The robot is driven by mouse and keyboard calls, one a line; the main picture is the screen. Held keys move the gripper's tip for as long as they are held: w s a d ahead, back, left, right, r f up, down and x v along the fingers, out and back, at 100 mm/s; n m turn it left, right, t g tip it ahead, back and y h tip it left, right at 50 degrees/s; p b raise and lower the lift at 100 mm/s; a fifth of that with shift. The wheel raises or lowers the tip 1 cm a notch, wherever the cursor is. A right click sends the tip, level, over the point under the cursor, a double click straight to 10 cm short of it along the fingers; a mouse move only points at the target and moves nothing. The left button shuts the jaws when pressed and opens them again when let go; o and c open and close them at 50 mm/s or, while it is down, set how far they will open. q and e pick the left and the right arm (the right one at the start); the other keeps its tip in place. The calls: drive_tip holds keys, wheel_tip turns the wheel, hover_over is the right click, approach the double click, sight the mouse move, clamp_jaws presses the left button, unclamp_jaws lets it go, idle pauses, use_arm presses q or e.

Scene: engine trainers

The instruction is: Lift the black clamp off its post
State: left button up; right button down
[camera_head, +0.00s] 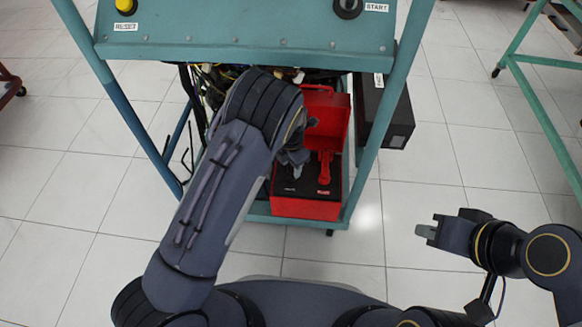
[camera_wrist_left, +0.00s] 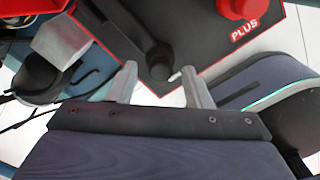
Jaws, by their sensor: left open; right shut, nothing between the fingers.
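My left gripper (camera_head: 297,172) reaches down over the left part of the open red box (camera_head: 306,208), and my arm partly hides it. In the left wrist view, its two grey fingers (camera_wrist_left: 159,86) are open. A dark upright piece, apparently the black clamp (camera_wrist_left: 157,58), stands between and just beyond the fingertips. I cannot tell whether they touch it, and its post is not distinct. A red clamp (camera_head: 324,170) stands to the right on the box's dark top. It also shows in the left wrist view (camera_wrist_left: 236,8), near the PLUS label. My right gripper (camera_head: 427,231) is shut and empty, away at the right.
The box sits on the lower shelf of a teal frame (camera_head: 370,150), under a panel (camera_head: 240,35). A black case (camera_head: 385,115) stands at its right. Loose wires (camera_head: 212,82) hang at the left. The tiled floor around my right gripper is clear.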

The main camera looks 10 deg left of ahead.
use_arm(q)
drive_tip(key=shift+f, duration=0.2)
clamp_jaws()
idle(0.3)
